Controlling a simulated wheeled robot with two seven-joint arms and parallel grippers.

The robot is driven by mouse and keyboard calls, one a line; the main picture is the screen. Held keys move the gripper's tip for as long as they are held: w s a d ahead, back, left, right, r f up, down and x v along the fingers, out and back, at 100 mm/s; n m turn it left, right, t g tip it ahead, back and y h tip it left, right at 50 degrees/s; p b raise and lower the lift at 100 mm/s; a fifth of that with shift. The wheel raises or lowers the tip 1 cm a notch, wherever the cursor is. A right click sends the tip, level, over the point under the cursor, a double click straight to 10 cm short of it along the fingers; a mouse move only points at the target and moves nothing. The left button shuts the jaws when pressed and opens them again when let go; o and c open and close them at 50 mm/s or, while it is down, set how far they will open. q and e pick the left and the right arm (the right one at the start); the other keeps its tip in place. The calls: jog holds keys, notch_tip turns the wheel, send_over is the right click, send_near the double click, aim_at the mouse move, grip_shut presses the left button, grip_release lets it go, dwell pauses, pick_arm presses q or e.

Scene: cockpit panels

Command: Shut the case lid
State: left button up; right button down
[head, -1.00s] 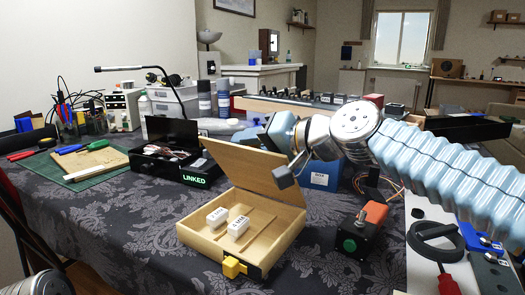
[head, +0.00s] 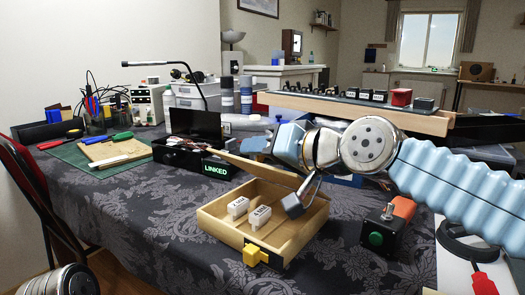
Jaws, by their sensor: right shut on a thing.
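The wooden case (head: 222,228) stands on the patterned cloth, with a yellow latch (head: 251,256) on its front. Two white labelled blocks (head: 259,217) lie inside it. Its lid (head: 262,170) is hinged at the back, part open and leaning forward over the case, seen almost edge-on. My right gripper (head: 262,143) is at the lid's upper edge, shut on it; the fingertips are mostly hidden. A small dark block on a rod, part of my right wrist, hangs before the case's right side. My left gripper is out of view.
A black box marked LINKED (head: 182,157) stands open behind left. A cutting mat (head: 72,153) with tools lies far left. The cloth left of the case is clear.

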jog(key=c, duration=0.8)
grip_release()
jog(key=b+v, duration=0.1)
jog(key=v, duration=1.2)
jog(key=shift+s+d+r, duration=0.1)
jog(key=shift+s+d, duration=0.1)
jog(key=shift+s, duration=0.1)
